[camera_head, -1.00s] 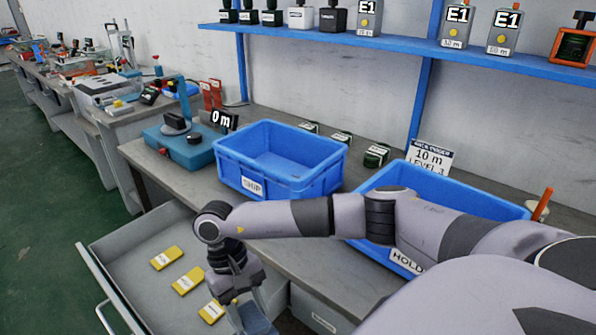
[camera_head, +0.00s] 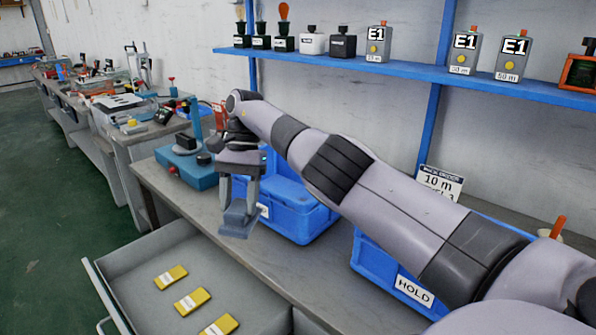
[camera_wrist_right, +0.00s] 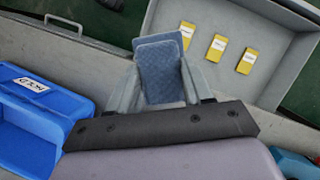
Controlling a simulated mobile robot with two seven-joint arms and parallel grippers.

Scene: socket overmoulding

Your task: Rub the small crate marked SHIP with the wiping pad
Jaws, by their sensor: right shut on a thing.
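The small blue SHIP crate (camera_head: 306,217) stands on the bench in the head view, its upper part and much of its label hidden behind my right arm and gripper. My right gripper (camera_head: 239,212) hangs just in front of the crate's left side, jaws pointing down. It is shut on the wiping pad (camera_wrist_right: 160,70), a blue textured pad that fills the space between the fingers in the right wrist view. I cannot tell whether the pad touches the crate; it appears apart from it. My left gripper is not in view.
The blue HOLD crate (camera_head: 372,262) stands to the right, partly behind my arm. A teal device (camera_head: 186,170) stands left of the SHIP crate. An open grey drawer (camera_head: 150,258) with yellow packets (camera_head: 191,300) juts out below the bench front. A blue shelf (camera_head: 400,69) runs above.

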